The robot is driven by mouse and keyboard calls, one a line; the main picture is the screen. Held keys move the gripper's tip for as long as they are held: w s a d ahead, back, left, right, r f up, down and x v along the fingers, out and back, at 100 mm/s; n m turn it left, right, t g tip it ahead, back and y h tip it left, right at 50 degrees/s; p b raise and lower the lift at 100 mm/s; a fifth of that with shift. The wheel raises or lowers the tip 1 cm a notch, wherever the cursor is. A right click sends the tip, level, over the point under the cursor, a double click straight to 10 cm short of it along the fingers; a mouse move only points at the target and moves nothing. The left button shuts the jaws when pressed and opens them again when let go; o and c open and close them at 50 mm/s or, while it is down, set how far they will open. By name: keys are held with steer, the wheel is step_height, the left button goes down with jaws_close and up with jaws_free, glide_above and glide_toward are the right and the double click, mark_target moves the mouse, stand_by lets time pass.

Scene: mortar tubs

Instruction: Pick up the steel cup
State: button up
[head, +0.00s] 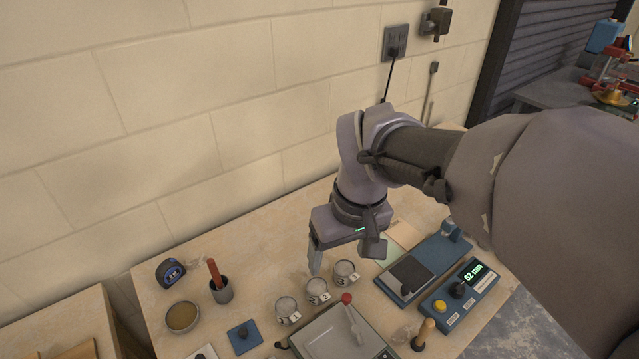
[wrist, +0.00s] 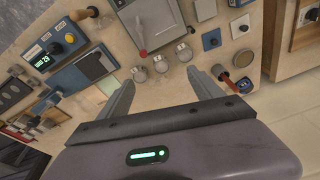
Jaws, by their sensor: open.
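My gripper (head: 344,263) is open and empty, above and behind the tubs. In the wrist view, the gap between my fingers (wrist: 160,78) lies close to the tubs, and the cup is outside it.
A tape measure (head: 170,272) and a round bowl (head: 183,317) are left of the cup. A blue square block (head: 244,336) lies in front of it. A grey scale-like tray (head: 340,335) and a control box (head: 462,292) take up the right. The wall runs behind.

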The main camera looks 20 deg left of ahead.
steer(key=a+f+n+g+h+p, duration=0.1)
steer(key=a+f+n, duration=0.6)
steer(key=a, duration=0.5)
steer(key=m+b, duration=0.1)
steer(key=b, duration=0.4)
glide_above(286, 306)
steer(key=f, duration=1.2)
steer(key=shift+s+f, duration=0.2)
steer(key=shift+f, duration=0.2)
steer(key=f+b, duration=0.1)
steer(key=f, duration=0.1)
steer(key=f+b, duration=0.2)
steer(key=f, duration=0.1)
steer(key=shift+w+f, duration=0.2)
steer(key=shift+f, duration=0.1)
steer(key=shift+r, duration=0.2)
steer(key=shift+c, duration=0.2)
jaws_close()
